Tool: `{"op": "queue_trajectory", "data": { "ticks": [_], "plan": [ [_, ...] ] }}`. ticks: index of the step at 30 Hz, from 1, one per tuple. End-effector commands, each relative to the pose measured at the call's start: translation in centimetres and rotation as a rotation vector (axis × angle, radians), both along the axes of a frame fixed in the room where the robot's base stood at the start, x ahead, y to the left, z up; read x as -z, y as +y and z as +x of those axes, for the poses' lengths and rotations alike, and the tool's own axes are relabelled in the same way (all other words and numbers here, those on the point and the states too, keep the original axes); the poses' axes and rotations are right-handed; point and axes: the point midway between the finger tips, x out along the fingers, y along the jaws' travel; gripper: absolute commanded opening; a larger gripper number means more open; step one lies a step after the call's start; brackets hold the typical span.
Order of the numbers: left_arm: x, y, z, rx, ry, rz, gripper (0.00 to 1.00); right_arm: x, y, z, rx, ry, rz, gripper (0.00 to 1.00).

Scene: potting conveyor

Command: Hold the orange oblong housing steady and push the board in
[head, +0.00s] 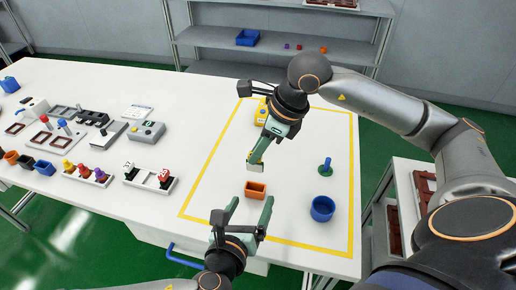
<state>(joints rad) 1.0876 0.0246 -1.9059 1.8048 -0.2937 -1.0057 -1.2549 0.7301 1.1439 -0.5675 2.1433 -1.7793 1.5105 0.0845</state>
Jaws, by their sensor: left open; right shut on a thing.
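The orange oblong housing (255,190) is an open-topped box standing on the white table inside the yellow outline. My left gripper (242,207) is open just in front of it, with its two fingers pointing toward the housing's near side. I see no clear contact between them. My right gripper (260,153) is shut on a small pale piece, likely the board (253,166), and holds it behind and above the housing. The fingers hide part of this piece.
A yellow item (262,111) sits behind my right gripper. Trays, pots and tools fill the table's left side.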

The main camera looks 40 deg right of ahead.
Motion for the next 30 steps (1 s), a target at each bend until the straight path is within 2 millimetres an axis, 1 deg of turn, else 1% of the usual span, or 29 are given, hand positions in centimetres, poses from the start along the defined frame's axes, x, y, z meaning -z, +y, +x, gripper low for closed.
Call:
{"op": "queue_trajectory", "data": {
  "ticks": [1,4,8,11,17,24,30],
  "plan": [
    [0.4,0.1,0.1,0.025,-0.049,0.060,0.88,0.0,0.0,0.0,0.000,0.000,0.000,0.00],
    [1.4,0.7,0.3,0.059,-0.112,0.157,0.88,0.0,0.0,0.0,0.000,0.000,0.000,0.00],
    [2.1,1.1,0.5,0.080,-0.156,0.224,0.88,0.0,0.0,0.0,0.000,0.000,0.000,0.00],
    [2.4,1.0,0.8,0.085,-0.167,0.241,0.88,0.0,0.0,0.0,0.000,0.000,0.000,0.00],
    [3.2,-0.6,2.1,0.084,-0.167,0.240,0.88,0.0,0.0,0.0,0.000,0.000,0.000,0.00],
    [4.6,-3.0,4.2,0.082,-0.164,0.237,0.88,0.0,0.0,0.0,0.000,0.000,0.000,0.00],
    [5.4,-4.5,5.4,0.083,-0.164,0.237,0.88,0.0,0.0,0.0,0.000,0.000,0.000,0.00]
  ]
}}
